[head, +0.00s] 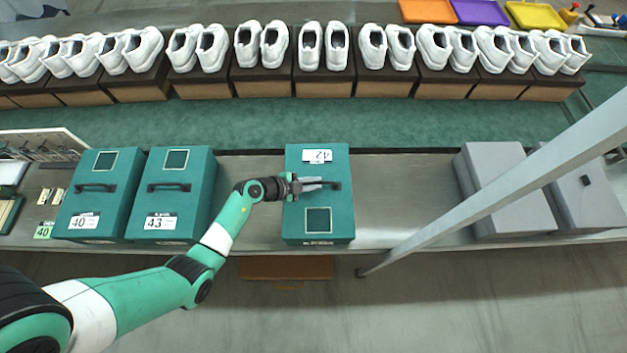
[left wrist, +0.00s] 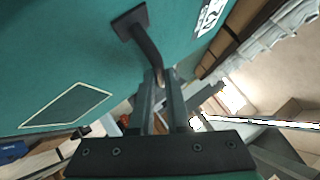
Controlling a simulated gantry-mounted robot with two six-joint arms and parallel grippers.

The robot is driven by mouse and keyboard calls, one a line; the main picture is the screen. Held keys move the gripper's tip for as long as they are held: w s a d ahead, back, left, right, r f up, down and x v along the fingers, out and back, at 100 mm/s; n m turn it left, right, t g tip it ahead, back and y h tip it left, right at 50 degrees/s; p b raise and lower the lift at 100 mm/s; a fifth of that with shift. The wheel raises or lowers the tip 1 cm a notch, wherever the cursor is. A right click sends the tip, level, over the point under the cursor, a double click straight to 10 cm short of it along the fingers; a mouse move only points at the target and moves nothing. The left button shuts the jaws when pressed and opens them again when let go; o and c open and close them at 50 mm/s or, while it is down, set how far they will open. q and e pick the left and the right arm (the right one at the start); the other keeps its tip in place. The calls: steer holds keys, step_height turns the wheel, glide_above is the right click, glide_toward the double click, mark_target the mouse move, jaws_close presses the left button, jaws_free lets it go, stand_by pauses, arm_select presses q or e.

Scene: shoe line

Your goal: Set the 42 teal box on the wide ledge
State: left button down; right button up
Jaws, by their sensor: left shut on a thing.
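The teal box marked 42 (head: 318,168) stands on the grey ledge (head: 390,185) in the middle of the head view. Whether the box touches the ledge is unclear. My right gripper is not in view.
Teal boxes marked 40 (head: 93,200) and 43 (head: 172,200) stand to the left. Grey boxes (head: 505,190) stand to the right. A grey slanted bar (head: 500,185) crosses the right side. White shoes on brown boxes (head: 262,80) line the back. The ledge right of box 42 is bare.

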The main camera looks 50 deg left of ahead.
arm_select(q)
steer(key=shift+w, duration=0.1)
steer(key=c, duration=0.8)
jaws_free()
steer(key=shift+f, duration=0.15)
steer(key=p+v, duration=0.5)
steer(key=v, duration=0.7)
steer(key=shift+w, duration=0.1)
